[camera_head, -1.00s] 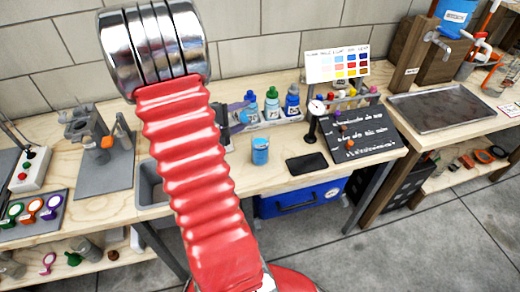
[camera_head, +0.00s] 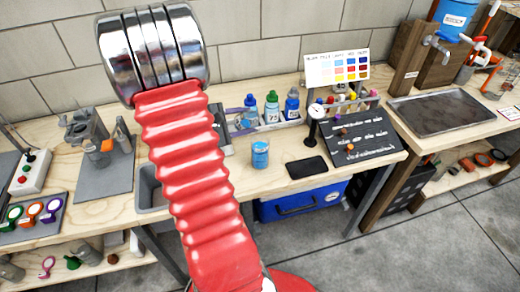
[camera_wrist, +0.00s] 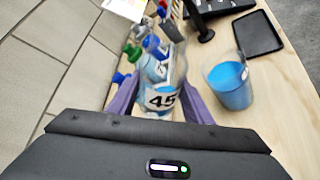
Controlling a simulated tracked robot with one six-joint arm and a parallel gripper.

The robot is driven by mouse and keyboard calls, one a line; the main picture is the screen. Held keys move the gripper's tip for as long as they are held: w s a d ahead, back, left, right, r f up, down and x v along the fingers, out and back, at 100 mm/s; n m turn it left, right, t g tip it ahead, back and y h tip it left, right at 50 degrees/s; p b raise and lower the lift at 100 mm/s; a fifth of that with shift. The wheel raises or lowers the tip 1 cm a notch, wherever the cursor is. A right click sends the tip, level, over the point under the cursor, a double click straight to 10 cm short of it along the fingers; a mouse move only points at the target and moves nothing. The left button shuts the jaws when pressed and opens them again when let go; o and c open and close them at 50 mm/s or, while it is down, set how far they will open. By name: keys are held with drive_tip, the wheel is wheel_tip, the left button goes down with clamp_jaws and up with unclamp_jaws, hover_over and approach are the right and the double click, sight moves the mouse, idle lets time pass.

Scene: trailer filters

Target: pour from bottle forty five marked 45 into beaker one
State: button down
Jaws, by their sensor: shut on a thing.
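A clear bottle marked 45 (camera_wrist: 161,97) stands between the purple fingers of my gripper (camera_wrist: 160,88) in the wrist view. My gripper is shut on it. Its lower part is hidden by my gripper body. A clear beaker with blue liquid (camera_wrist: 231,84) stands on the bench to the right of the bottle, apart from it. The beaker also shows near the bench's middle in the head view (camera_head: 260,155). In the head view my red arm hides most of my gripper and the held bottle. I cannot tell the bottle's exact tilt.
Several capped bottles, one marked 75 (camera_head: 272,108), stand in a rack behind the beaker. A grey basin (camera_head: 152,188) is at the left.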

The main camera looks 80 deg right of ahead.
sight(238, 128)
drive_tip(key=shift+r+n+y+b, duration=0.3)
drive_tip(key=shift+n, duration=0.2)
drive_tip(key=shift+n+g+y, duration=0.3)
drive_tip(key=shift+n+g, duration=0.3)
drive_tip(key=shift+w+d+f+b, duration=0.15)
drive_tip(key=shift+f+b, duration=0.2)
drive_tip(key=shift+f, duration=0.7)
drive_tip(key=shift+w+d+f+b, duration=0.15)
drive_tip(key=shift+f+b, duration=0.15)
drive_tip(key=shift+f, duration=0.7)
drive_tip(key=shift+w+d+f+n+g+y, duration=0.15)
drive_tip(key=shift+f+n+g+y, duration=0.25)
drive_tip(key=shift+f, duration=0.45)
drive_tip(key=shift+w+f+b, duration=0.1)
drive_tip(key=shift+f+b, duration=0.15)
drive_tip(key=shift+b, duration=0.1)
drive_tip(key=shift+w+d+f+n+g+b, duration=0.25)
drive_tip(key=shift+n+g+b, duration=0.15)
drive_tip(key=shift+n, duration=0.4)
drive_tip(key=shift+n+g+y, duration=0.4)
drive_tip(key=shift+n+y, duration=0.1)
drive_tip(key=shift+n, duration=0.2)
drive_tip(key=shift+w+d+r+b, duration=0.1)
drive_tip(key=shift+r+b, duration=0.45)
drive_tip(key=shift+r, duration=2.25)
drive_tip(key=shift+r, duration=2.5)
